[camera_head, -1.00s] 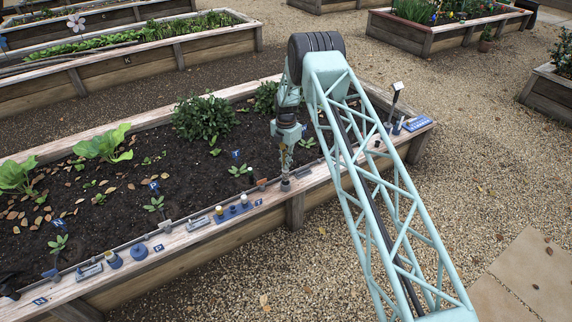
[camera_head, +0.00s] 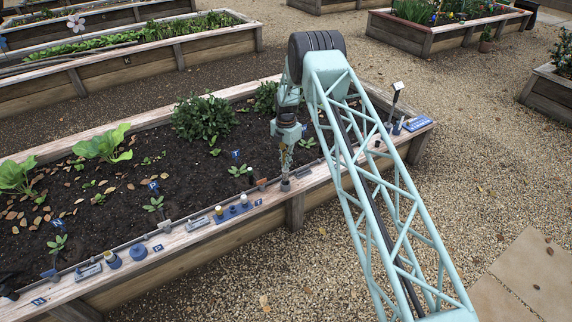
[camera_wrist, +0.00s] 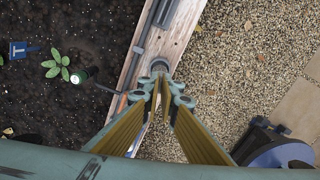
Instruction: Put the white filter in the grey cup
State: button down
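My gripper (camera_head: 285,176) points straight down at the front rim of the raised bed. A small grey round piece (camera_head: 285,186), which looks like the grey cup, stands on the rim right under my fingertips. In the wrist view the grey piece (camera_wrist: 160,66) shows just beyond the fingertips (camera_wrist: 165,84). The fingers are close together at their tips, and I cannot tell whether they hold anything. I cannot clearly make out the white filter. Small pale-topped pieces (camera_head: 244,200) stand on a blue holder to the left, too small to identify.
Left along the wooden rim (camera_head: 200,236) stand a blue round piece (camera_head: 139,252), a blue jar with a yellowish top (camera_head: 112,259) and a grey handled piece (camera_head: 88,271). A blue sign (camera_head: 417,123) lies at the right corner. Dark soil with plants lies behind the rim; gravel lies in front.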

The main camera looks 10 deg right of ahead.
aim_at(286, 172)
jog(key=shift+f+b, duration=1.65)
jog(key=shift+f, duration=1.5)
dwell(1.4)
jog(key=c, duration=2.9)
grip_release()
jog(key=shift+o, duration=0.2)
jog(key=o, duration=0.5)
jog(key=shift+r, duration=0.15)
jog(key=shift+r+p, duration=0.9)
jog(key=shift+r, duration=2.45)
